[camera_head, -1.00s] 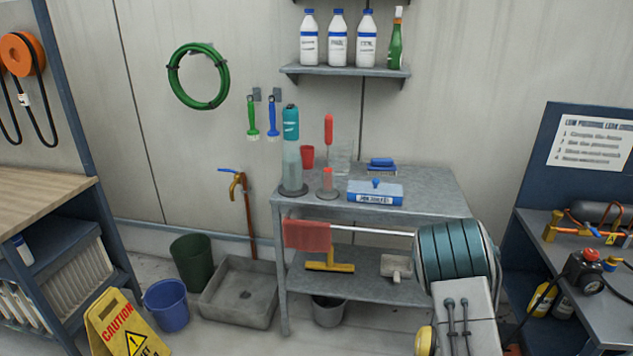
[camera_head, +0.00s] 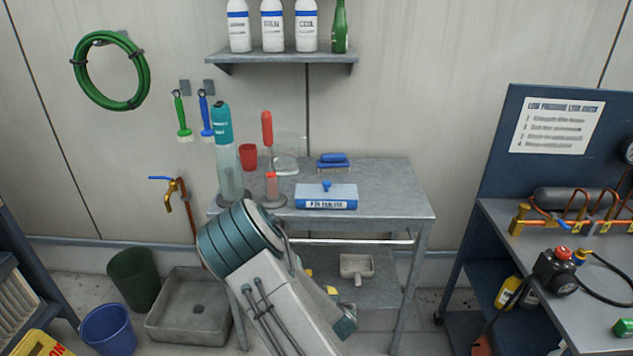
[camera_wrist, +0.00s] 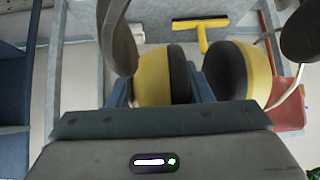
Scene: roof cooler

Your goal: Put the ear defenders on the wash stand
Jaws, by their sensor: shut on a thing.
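The ear defenders (camera_wrist: 158,78) show in the wrist view as two yellow cups with black cushions and a thin wire at the right. My gripper (camera_wrist: 165,98) is shut on them. In the head view my arm hides most of the gripper and the ear defenders. The wash stand (camera_head: 390,200) is a grey metal table with a lower shelf and a front rail. My arm is in front of its left part. The right part of its top is bare.
On the stand are a tall teal-topped cylinder (camera_head: 225,150), a red cup (camera_head: 248,156), a red-handled tool (camera_head: 267,128), a blue-and-white box (camera_head: 326,197) and a blue brush (camera_head: 334,160). A bottle shelf (camera_head: 280,56) hangs above. A workbench (camera_head: 500,220) stands at right.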

